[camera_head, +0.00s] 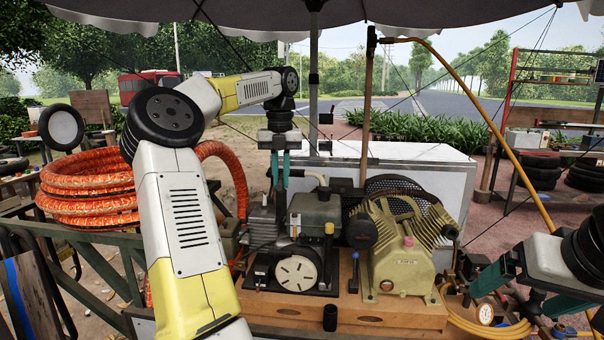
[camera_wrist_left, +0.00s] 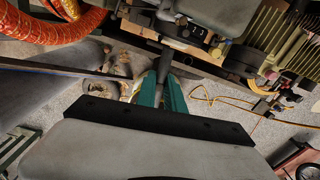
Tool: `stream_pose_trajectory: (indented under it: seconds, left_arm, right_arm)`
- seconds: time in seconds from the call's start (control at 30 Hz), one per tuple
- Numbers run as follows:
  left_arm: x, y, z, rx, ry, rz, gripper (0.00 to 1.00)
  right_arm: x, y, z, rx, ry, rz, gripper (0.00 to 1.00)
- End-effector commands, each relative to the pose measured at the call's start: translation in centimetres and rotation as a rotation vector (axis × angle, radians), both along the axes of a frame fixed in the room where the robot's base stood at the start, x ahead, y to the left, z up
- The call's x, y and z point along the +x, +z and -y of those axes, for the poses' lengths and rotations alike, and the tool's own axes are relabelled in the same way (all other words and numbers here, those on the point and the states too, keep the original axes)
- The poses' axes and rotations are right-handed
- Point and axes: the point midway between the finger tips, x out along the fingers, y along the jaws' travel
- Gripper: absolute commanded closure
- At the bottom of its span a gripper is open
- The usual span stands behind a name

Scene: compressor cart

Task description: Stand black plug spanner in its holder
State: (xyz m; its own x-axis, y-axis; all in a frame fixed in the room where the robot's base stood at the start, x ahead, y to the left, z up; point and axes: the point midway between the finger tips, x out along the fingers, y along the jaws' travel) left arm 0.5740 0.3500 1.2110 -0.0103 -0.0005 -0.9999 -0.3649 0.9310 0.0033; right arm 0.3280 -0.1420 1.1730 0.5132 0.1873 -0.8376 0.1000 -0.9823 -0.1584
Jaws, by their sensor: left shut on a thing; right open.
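My left gripper (camera_head: 280,183) is high over the engine at the middle of the cart, its teal fingers pointing down. In the left wrist view the fingers (camera_wrist_left: 162,88) are shut on a dark, slim rod, the black plug spanner (camera_wrist_left: 164,66), which sticks out beyond the tips. Its far end is hard to make out against the machinery. A short black upright tube (camera_head: 330,318), which looks like the holder, stands at the cart's front edge, below and right of my left gripper. My right gripper (camera_head: 508,300) is open and empty at the lower right.
The engine (camera_head: 297,270) and the beige compressor (camera_head: 403,255) fill the wooden cart top (camera_head: 400,318). A blue-topped rod (camera_head: 355,268) stands between them. An orange hose coil (camera_head: 85,190) is at left; a yellow hose (camera_head: 500,330) lies by my right gripper. Space around the black tube looks clear.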

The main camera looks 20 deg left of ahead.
Motion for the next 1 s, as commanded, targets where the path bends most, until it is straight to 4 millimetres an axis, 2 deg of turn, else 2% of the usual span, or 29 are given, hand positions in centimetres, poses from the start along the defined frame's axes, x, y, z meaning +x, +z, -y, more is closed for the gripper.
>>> stream_pose_trajectory:
  seconds: [0.37,1.0]
  left_arm:
    - [-0.2,-3.5,2.8,0.005,0.375,-0.001,1.00]
    - [-0.6,-15.8,12.4,0.000,1.694,-0.001,1.00]
  right_arm:
    - [0.0,0.0,0.0,0.000,0.000,0.000,0.11]
    - [0.0,0.0,0.0,0.000,0.000,0.000,0.11]
